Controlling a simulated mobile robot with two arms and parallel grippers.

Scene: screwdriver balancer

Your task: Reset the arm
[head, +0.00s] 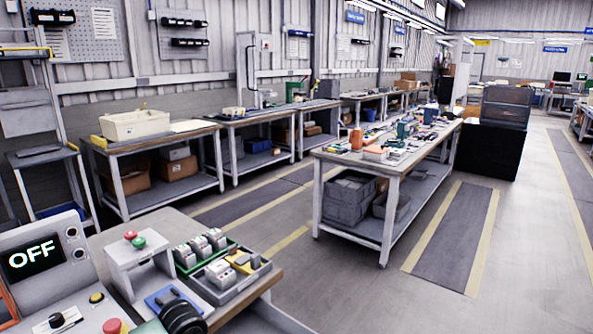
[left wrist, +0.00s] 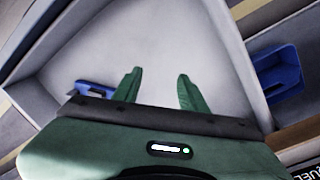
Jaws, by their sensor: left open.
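My left gripper (left wrist: 156,88) shows in the left wrist view, with two green fingers spread apart and nothing between them. Below the fingers is a plain pale grey surface. My right gripper is in no view.
In the head view a control box with an OFF display (head: 33,259) stands at the bottom left. Beside it are a button stand (head: 140,262) and trays of small parts (head: 237,277). A long workbench (head: 399,180) stands mid-room, with open floor (head: 320,290) before it.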

